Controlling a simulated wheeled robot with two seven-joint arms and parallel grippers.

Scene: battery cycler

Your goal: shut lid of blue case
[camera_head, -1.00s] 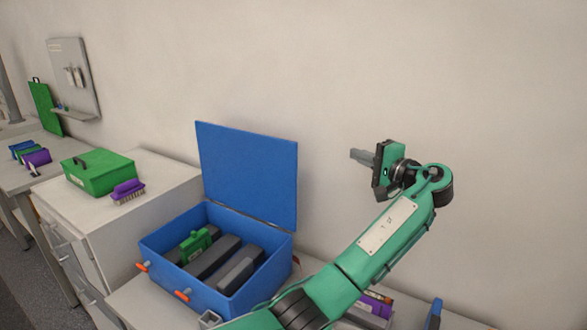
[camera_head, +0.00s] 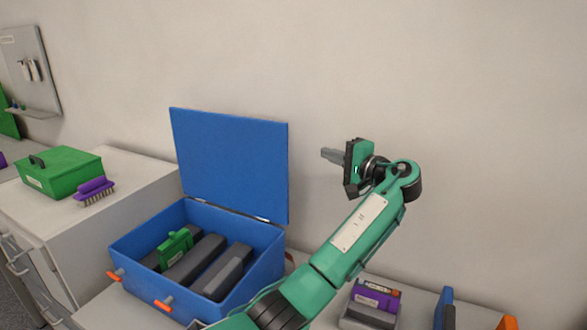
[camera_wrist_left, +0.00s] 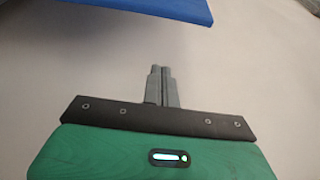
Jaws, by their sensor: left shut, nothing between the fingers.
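The blue case (camera_head: 213,301) stands on a light worktop with its blue lid (camera_head: 230,160) raised upright at the back. Inside lie dark grey blocks (camera_head: 195,262) and a green item (camera_head: 175,246). Two orange latches (camera_head: 163,305) are on its front. My left gripper (camera_head: 328,154) is shut and empty, to the right of the lid and apart from it, with its fingers pointing left. In the left wrist view the shut fingers (camera_wrist_left: 162,84) point at the wall, and a blue edge of the lid (camera_wrist_left: 165,8) shows at the top. My right gripper is not in view.
A green box (camera_head: 62,175) and a purple brush (camera_head: 93,190) sit on a white cabinet at the left. A purple and grey device (camera_head: 373,301) is on the worktop right of my arm, with a blue item (camera_head: 444,308) beyond it. The wall is close behind.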

